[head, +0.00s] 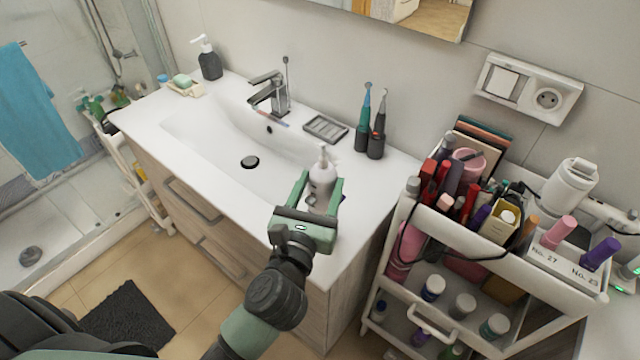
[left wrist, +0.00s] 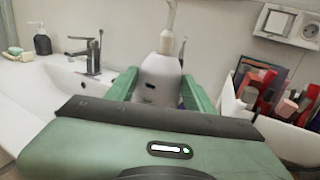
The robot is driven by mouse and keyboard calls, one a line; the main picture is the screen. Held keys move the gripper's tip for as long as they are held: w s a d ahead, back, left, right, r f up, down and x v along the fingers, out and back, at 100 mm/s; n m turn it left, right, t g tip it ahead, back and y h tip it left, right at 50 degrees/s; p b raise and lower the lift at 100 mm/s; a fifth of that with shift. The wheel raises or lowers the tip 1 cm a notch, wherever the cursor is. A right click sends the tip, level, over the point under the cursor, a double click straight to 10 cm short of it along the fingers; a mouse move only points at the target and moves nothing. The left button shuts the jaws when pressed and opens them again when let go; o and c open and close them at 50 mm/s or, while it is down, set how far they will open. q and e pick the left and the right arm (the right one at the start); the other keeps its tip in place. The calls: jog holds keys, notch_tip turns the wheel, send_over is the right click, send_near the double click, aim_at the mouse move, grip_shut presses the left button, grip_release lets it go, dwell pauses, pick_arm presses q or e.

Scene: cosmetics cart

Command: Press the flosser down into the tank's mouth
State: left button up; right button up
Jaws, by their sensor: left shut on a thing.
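The flosser (head: 321,180) is a pale, whitish body with a narrow neck and tip at its top. It stands roughly upright over the right part of the washbasin counter, between the fingers of my left gripper (head: 308,187). My left gripper is shut on it. In the left wrist view the flosser (left wrist: 160,82) rises between the green fingers, with a small dark mark on its front. Its lower end is hidden by my gripper. I cannot make out the tank or its mouth, so I cannot tell how the flosser sits relative to it. My right gripper is not in view.
Two electric toothbrushes (head: 376,138) and a grey soap dish (head: 325,128) stand behind on the counter (head: 385,178). The tap (head: 270,92) and basin (head: 215,135) lie left. A full cosmetics cart (head: 455,235) stands close on the right, with a white box (head: 565,262) on it.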

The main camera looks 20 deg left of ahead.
pick_arm(q)
jog(key=shift+f+b, duration=1.05)
jog(key=shift+f, duration=0.2)
jog(key=o, duration=1.5)
jog(key=shift+r, duration=0.1)
jog(key=shift+o, duration=0.3)
jog(key=s+b, duration=0.3)
jog(key=s, duration=0.4)
jog(key=shift+s+d, duration=0.15)
jog(key=shift+s, duration=0.25)
